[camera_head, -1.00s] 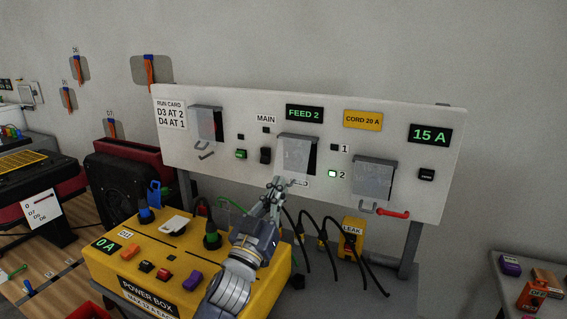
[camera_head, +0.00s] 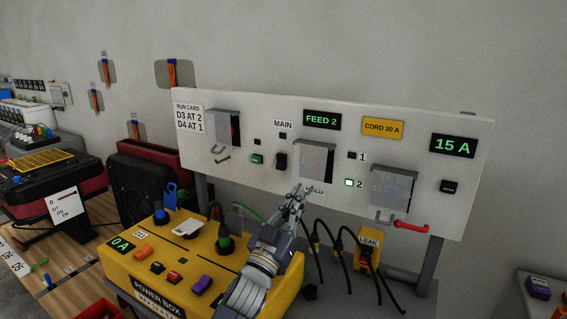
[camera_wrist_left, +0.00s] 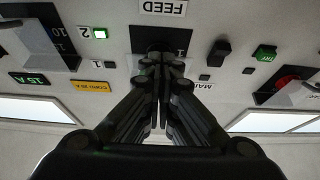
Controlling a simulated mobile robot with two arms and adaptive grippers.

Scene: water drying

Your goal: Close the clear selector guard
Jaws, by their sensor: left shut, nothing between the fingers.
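The clear selector guard (camera_head: 314,163) is a greyish see-through plate in the middle of the white panel, below the FEED 2 display. A dark strip shows along its right edge. I cannot tell exactly how far it stands from the panel. My left gripper (camera_head: 298,190) is shut and empty, with its fingertips at the guard's lower left, by the FEED label (camera_head: 315,190). In the left wrist view the shut fingers (camera_wrist_left: 160,66) reach up over the dark selector area below the FEED label (camera_wrist_left: 163,7), hiding most of it. Contact with the guard cannot be told. My right gripper is not in view.
Similar covers hang at the panel's left (camera_head: 222,124) and right (camera_head: 393,185), the right one with a red handle (camera_head: 411,227) beneath. The yellow power box (camera_head: 150,262) with plugs and cables stands below my left arm. Black cables hang beside the yellow LEAK box (camera_head: 368,252).

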